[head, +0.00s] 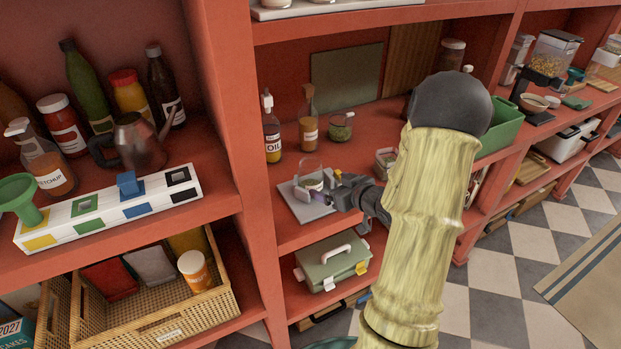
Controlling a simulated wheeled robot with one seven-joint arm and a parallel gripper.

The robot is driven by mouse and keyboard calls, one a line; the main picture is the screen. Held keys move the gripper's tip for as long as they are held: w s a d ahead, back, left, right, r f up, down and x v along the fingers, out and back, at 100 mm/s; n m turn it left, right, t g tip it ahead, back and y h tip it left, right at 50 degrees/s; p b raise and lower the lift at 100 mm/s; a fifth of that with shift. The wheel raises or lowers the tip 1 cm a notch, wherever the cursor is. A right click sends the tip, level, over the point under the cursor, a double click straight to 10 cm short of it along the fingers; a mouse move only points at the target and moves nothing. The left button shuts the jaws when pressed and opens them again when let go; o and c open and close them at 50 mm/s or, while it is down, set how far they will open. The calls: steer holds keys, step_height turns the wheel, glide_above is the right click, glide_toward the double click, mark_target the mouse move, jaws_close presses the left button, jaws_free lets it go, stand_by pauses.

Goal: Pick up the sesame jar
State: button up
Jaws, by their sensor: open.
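A small clear container (309,172) with something greenish low in it stands on a grey flat plate (298,207) on the middle shelf. My gripper (331,187), dark grey, is open just right of this container and partly overlaps it in the view. I cannot tell whether the fingers touch it or reach around it. A small glass jar (341,128) with greenish contents stands farther back on the same shelf, apart from the gripper. No label reading sesame is legible, so I cannot tell which one is the sesame jar.
An oil bottle (271,128) and a brown bottle (309,122) stand behind the plate. A shelf upright (243,130) is to the left. A small container (386,160) and a green bin (502,128) are to the right. A green toolbox (333,262) sits below.

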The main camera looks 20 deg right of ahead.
mark_target(319, 179)
steer(key=shift+x, duration=1.55)
steer(key=shift+w, duration=0.1)
steer(key=p+x, duration=0.2)
steer(key=x, duration=0.3)
steer(key=shift+w, duration=0.1)
steer(key=shift+c, duration=0.4)
steer(key=c, duration=1.1)
steer(key=shift+r, duration=0.2)
steer(key=shift+c, duration=0.2)
step_height(319, 179, up, 18)
steer(key=shift+p, duration=0.4)
